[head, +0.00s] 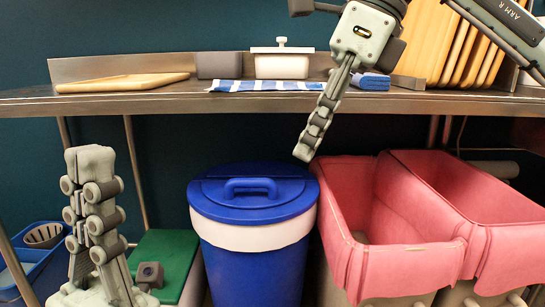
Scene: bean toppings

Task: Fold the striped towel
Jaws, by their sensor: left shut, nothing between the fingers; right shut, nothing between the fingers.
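A blue-and-white striped towel (262,86) lies flat on the metal shelf, below the white lidded container. Part of its right side is hidden behind my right gripper. My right gripper (305,152) comes down from the top of the picture in front of the shelf, with its fingers closed together and empty. Its tips hang below the shelf edge, near the blue bin's lid. My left gripper (88,152) points upward at the lower left, shut and empty, well apart from the towel. I cannot tell whether the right fingers touch the towel.
The metal shelf (140,98) holds a wooden board (122,83), a grey block (219,65), a white lidded container (282,65), a blue item (371,82) and upright boards (455,45). Below stand a blue bin (252,270), pink bins (400,262) and a green-lidded box (165,257).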

